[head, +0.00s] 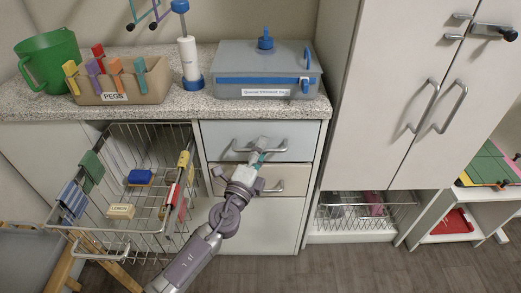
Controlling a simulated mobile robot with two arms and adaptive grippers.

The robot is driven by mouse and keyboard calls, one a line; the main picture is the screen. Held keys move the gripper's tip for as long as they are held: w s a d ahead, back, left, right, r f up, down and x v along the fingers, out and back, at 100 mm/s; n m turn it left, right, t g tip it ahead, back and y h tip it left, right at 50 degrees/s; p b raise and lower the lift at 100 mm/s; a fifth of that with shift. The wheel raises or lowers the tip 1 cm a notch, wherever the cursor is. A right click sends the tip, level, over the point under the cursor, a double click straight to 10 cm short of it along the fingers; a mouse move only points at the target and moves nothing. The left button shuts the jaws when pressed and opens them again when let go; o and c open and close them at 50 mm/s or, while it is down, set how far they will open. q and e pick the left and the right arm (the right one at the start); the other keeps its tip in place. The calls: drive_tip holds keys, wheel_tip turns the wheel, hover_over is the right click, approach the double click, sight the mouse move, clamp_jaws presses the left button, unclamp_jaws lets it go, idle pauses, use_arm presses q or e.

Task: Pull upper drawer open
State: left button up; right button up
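The upper drawer (222,131) has a pale blue front under the speckled counter and looks closed. Its grey bar handle (281,149) runs across the middle of the front. My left gripper (262,144) reaches up from below and overlaps the middle of this handle, hiding part of it. I cannot tell whether the fingers touch the handle or are shut around it. My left arm also crosses the cream drawer (303,178) below and covers part of its handle (286,188). My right gripper is not in view.
A wire basket (110,218) with cloths and boxes juts out at left, close to my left arm. The counter (190,104) holds a peg box (120,96), a green bucket (48,65) and a blue-grey storage box (240,75). A tall cabinet (375,90) stands at right.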

use_arm(q)
clamp_jaws()
drive_tip(key=shift+s, duration=0.1)
idle(0.3)
